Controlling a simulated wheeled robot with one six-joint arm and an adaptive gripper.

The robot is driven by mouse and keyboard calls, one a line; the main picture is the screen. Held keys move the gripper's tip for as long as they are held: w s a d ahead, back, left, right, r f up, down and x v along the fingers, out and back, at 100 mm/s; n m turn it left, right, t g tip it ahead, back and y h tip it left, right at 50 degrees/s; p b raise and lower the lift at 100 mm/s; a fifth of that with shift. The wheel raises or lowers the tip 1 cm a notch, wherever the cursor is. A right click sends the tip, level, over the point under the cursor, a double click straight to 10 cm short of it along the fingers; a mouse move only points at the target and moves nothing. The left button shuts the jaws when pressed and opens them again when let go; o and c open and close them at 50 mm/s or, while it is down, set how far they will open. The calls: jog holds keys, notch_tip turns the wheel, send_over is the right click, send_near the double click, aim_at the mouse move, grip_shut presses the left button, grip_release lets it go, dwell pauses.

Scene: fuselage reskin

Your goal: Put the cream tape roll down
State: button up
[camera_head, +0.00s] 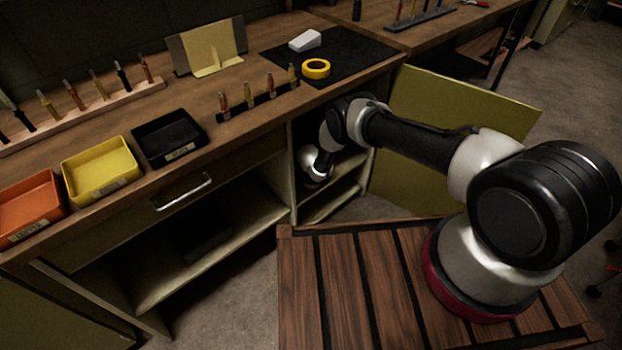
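No cream tape roll can be made out in this view. My arm reaches over the wooden slatted top and bends down into the open cupboard (328,204) under the bench. My wrist shows as a white and black joint at the cupboard opening, near its shelf. My gripper's fingers cannot be made out there, so whether they hold anything is hidden. A yellow tape roll (316,75) lies flat on the black mat (352,68) on the bench top.
A white block (305,40) lies on the mat behind the yellow roll. The olive cupboard door (460,100) stands open to the right of my forearm. Black (170,153), yellow (120,184) and orange (32,240) bins line the bench front; tool racks stand behind and beside them.

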aim_at(311, 184)
jog(key=shift+f, duration=0.15)
jog(key=o, duration=1)
jog(key=shift+s+r, duration=0.1)
jog(key=shift+r, duration=0.45)
jog(key=v, duration=0.6)
jog(key=shift+s+r, duration=0.2)
jog(key=shift+r, duration=0.15)
